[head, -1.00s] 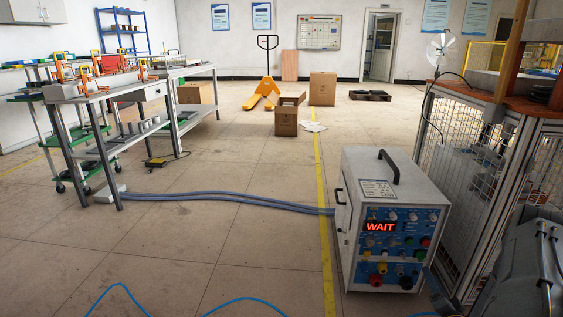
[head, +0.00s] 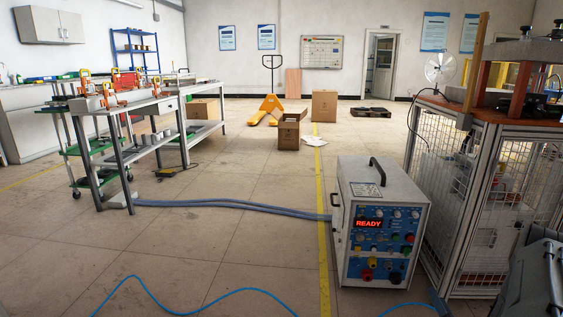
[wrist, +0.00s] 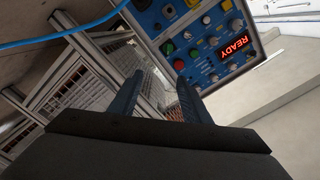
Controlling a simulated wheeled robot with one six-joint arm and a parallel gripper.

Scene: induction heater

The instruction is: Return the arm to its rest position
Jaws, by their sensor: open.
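My gripper (wrist: 158,86) shows in the wrist view, with its two dark fingers apart and nothing between them. It points toward a wire-mesh frame and the floor. My arm does not show clearly in the head view. The induction heater (head: 352,230) is a white box with a black handle and a blue control panel, standing on the floor at the right of centre. Its red display (head: 369,224) reads READY. The panel (wrist: 205,40) also shows tilted at the upper right of the wrist view, beyond the fingers.
A mesh-sided workbench (head: 460,110) stands at the right. A grey table (head: 150,105) with orange clamps stands at the left. Blue-grey hoses (head: 235,205) and a thin blue cable (head: 190,307) lie on the floor. Cardboard boxes (head: 324,105) stand behind open floor.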

